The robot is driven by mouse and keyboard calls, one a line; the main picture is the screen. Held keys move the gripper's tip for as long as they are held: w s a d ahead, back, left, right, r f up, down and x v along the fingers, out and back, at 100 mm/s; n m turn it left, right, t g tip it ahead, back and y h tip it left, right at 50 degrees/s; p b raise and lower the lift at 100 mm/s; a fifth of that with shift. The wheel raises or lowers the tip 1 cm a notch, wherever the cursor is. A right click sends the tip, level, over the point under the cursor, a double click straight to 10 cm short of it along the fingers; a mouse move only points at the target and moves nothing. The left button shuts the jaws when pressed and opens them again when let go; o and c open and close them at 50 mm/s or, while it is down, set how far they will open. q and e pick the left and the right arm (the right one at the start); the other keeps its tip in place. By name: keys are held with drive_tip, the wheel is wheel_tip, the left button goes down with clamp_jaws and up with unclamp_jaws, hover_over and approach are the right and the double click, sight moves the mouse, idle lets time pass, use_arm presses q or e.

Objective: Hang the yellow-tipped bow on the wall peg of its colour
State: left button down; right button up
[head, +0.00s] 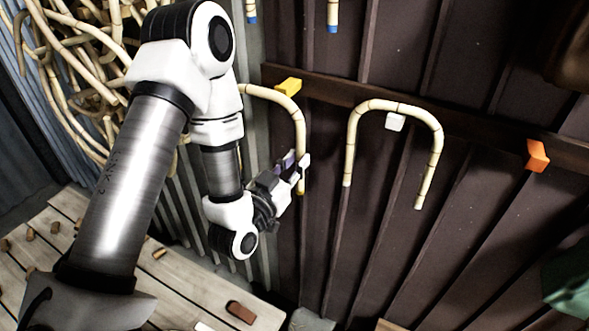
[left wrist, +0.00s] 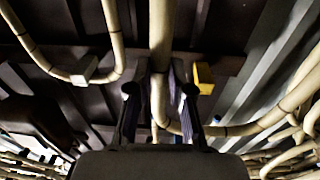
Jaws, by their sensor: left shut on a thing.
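The yellow-tipped bow (head: 297,119) is a pale rattan arch; its left part is hidden behind my left arm. My left gripper (head: 296,172) is shut on its right leg, just above the yellow tip. In the left wrist view the leg (left wrist: 161,45) runs between the fingers (left wrist: 159,92). The yellow peg (head: 288,86) sits on the dark wall rail, just above the arch in the head view. In the left wrist view the yellow peg (left wrist: 203,77) shows right of the fingers. I cannot tell whether bow and peg touch. My right gripper is not in view.
A white-tipped bow (head: 437,135) hangs on the white peg (head: 395,121). An orange peg (head: 537,154) to the right is bare. Blue-tipped rattan ends (head: 333,15) show at the top. A rattan tangle (head: 80,60) is at left, above a plank surface (head: 190,290) with small pieces.

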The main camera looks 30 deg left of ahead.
use_arm(q)
drive_tip(key=shift+w+f+b, duration=0.25)
drive_tip(key=shift+b, duration=0.1)
drive_tip(key=w+f+b, duration=0.1)
drive_tip(key=w+b, duration=0.2)
drive_tip(key=w, duration=0.6)
drive_tip(key=shift+w, duration=0.2)
idle(0.4)
drive_tip(key=shift+a, duration=0.1)
drive_tip(key=c, duration=1)
unclamp_jaws()
drive_tip(key=shift+o, duration=0.2)
